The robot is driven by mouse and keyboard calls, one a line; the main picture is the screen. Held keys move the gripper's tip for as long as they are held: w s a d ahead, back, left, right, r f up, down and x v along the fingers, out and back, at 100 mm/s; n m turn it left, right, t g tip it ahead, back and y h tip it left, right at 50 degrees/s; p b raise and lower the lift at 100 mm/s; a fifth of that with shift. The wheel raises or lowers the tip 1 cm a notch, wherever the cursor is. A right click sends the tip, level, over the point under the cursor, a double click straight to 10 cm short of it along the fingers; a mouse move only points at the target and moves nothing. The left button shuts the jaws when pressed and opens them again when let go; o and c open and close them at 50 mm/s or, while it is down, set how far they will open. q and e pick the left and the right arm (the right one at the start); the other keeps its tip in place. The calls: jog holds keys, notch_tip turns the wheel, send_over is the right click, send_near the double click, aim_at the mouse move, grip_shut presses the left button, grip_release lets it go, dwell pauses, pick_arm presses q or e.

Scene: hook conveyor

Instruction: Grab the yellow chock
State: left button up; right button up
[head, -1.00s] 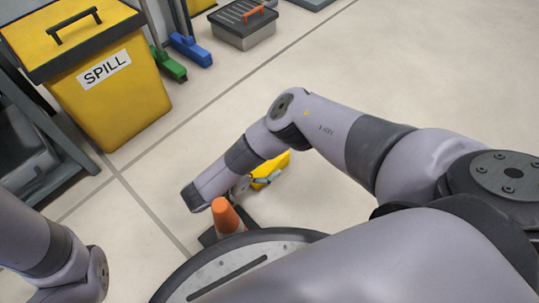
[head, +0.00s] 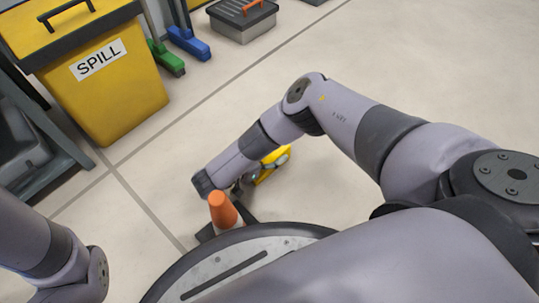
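The yellow chock (head: 270,169) is on the floor just beyond my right forearm, which hides part of it. My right arm comes in from the right and reaches down toward the floor. Its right gripper (head: 246,183) is mostly hidden behind the wrist and lies right at the chock. I cannot tell whether its fingers are closed around the chock. My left arm shows only at the lower left, and its gripper is out of view.
An orange cone (head: 223,209) on a dark base stands close to my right wrist and my base. A yellow SPILL bin (head: 105,98) stands at the upper left, near a green broom (head: 166,62), a blue broom (head: 188,42) and a grey toolbox (head: 242,22). The floor to the upper right is clear.

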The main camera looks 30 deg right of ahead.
jog(key=c, duration=0.8)
jog(key=shift+c, duration=0.4)
jog(key=shift+r, duration=0.1)
